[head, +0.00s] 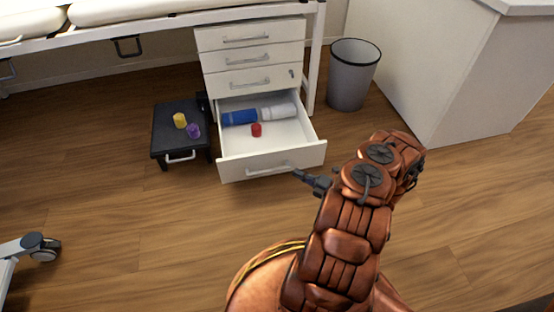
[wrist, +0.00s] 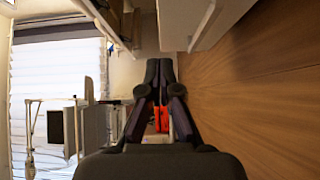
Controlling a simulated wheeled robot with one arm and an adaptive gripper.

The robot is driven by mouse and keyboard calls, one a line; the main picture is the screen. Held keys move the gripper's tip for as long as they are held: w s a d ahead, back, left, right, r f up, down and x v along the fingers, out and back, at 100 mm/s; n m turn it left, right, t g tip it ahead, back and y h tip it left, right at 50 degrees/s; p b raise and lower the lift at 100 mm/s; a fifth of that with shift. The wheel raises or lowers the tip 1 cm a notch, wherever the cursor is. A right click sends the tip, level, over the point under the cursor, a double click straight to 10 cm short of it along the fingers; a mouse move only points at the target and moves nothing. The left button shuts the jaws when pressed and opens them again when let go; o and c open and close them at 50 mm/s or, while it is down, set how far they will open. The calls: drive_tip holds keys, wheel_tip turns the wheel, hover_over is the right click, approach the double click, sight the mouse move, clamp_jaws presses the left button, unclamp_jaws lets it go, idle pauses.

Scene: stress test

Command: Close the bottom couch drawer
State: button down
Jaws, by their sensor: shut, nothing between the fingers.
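The bottom drawer (head: 240,170) of a white cabinet is pulled open, its front standing out over the wood floor. Its bar handle (head: 268,170) is on the front face. Inside lie a blue cylinder (head: 240,118), a white cylinder (head: 279,112) and a small red cylinder (head: 256,130). My gripper (head: 298,174) is shut and empty, at the right half of the drawer front near the handle's right end; I cannot tell whether it touches. In the wrist view, my gripper's fingers (wrist: 160,66) are together, with a pale panel edge above them.
The upper drawers (head: 250,56) are shut. A black step stool (head: 168,143) with a yellow cup (head: 180,120) and a purple cup (head: 194,130) stands left of the open drawer. A grey bin (head: 352,78) stands behind at right. Floor in front is clear.

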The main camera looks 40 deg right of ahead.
drive_tip(key=b, duration=0.3)
approach(270, 153)
drive_tip(key=w+a, duration=0.1)
drive_tip(key=a, duration=0.3)
drive_tip(key=shift+w+d+b, duration=0.25)
drive_tip(key=shift+w+b, duration=0.1)
drive_tip(key=shift+w, duration=0.45)
drive_tip(key=shift+w+d+b, duration=0.25)
drive_tip(key=shift+w+b, duration=0.05)
drive_tip(key=shift+w, duration=0.5)
drive_tip(key=shift+w+d+b, duration=0.25)
drive_tip(key=shift+w+b, duration=0.1)
drive_tip(key=shift+w, duration=0.5)
